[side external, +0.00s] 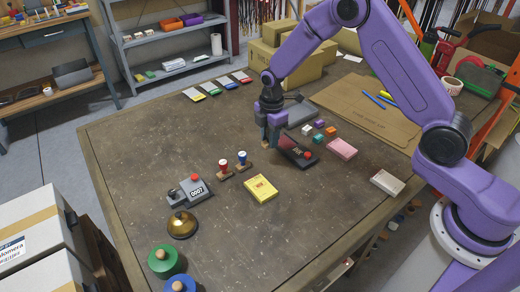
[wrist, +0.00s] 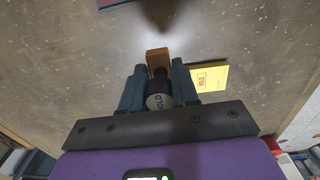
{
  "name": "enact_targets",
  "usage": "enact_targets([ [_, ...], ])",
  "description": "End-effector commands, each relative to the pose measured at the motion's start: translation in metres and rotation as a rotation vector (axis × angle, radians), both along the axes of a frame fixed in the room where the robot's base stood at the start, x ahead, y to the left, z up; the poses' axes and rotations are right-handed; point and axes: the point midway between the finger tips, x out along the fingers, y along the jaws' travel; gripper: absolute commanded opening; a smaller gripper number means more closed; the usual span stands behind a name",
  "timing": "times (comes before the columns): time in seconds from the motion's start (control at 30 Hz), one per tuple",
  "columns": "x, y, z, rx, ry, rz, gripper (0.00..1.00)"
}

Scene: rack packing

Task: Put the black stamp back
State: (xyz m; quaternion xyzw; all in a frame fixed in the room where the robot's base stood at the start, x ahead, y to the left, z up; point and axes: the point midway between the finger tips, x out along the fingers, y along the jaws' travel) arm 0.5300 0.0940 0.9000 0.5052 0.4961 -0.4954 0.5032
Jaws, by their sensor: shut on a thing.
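My gripper (side external: 269,142) is shut on the black stamp (wrist: 158,88), just above or at the tabletop left of a dark flat case. In the wrist view, the stamp's round grey top with lettering lies between the fingers (wrist: 157,90), and its wooden base (wrist: 157,56) points away from me. In the side view the stamp is mostly hidden by the fingers. A red stamp (side external: 223,167) and a blue stamp (side external: 242,158) stand upright on wooden bases side by side, to the left of my gripper.
The dark case (side external: 292,150) with a red round part is close on the right. A yellow pad (side external: 261,188) lies nearer the camera, also in the wrist view (wrist: 208,78). Small coloured cubes (side external: 319,125), a pink block (side external: 342,148) and a numbering device (side external: 190,190) surround. The left middle is clear.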

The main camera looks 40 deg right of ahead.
Motion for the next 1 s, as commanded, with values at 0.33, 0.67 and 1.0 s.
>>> enact_targets([
  [0.33, 0.032, 0.005, -0.04, 0.0, 0.001, 0.0, 0.1],
  [0.67, 0.039, 0.007, -0.068, -0.001, 0.004, 0.001, 0.1],
  [1.0, 0.04, 0.007, -0.079, 0.0, 0.0, 0.0, 0.1],
])
